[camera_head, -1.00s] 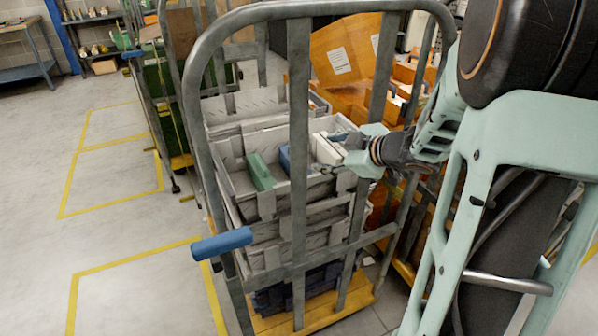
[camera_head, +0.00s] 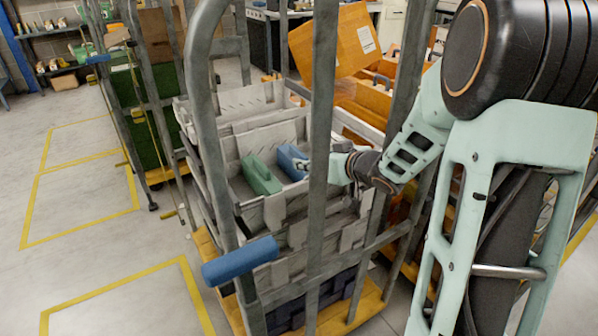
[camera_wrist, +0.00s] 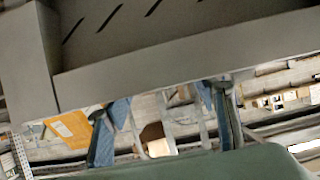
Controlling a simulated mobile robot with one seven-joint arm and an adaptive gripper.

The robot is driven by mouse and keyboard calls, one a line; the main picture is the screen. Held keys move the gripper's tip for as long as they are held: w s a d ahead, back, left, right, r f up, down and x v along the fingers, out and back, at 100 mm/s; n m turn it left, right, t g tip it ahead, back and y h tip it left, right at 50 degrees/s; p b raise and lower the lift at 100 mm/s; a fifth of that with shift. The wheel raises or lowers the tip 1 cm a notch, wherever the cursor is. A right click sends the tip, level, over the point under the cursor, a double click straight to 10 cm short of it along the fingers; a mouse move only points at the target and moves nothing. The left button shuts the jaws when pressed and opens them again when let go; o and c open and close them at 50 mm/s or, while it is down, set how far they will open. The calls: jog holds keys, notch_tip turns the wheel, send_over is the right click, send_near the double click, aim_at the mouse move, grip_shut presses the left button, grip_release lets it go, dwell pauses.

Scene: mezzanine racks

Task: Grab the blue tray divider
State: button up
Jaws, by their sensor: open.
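The blue tray divider (camera_head: 292,161) stands in the top grey tray (camera_head: 243,205) of the stack inside the cage trolley, just right of a green divider (camera_head: 261,176). My gripper (camera_head: 308,165) comes in from the right behind a cage post, its fingertips close to the right side of the blue divider. I cannot tell whether they touch it. In the wrist view my gripper's two fingers (camera_wrist: 163,122) stand wide apart with no object clearly held between them. Blue patches beside the fingers there cannot be identified for sure.
Grey metal posts of the cage trolley (camera_head: 322,110) stand before the trays and partly hide my gripper. A blue handle (camera_head: 240,262) sticks out at the front left. An orange box (camera_head: 335,45) lies tilted behind. Yellow-marked floor at left is clear.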

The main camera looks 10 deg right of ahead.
aim_at(302, 154)
jog(key=x, duration=0.2)
jog(key=b+x, duration=0.1)
jog(key=x, duration=0.5)
jog(key=shift+w+r+b, duration=0.25)
jog(key=shift+r+b, duration=0.05)
jog(key=c, duration=1.3)
jog(key=shift+r, duration=0.15)
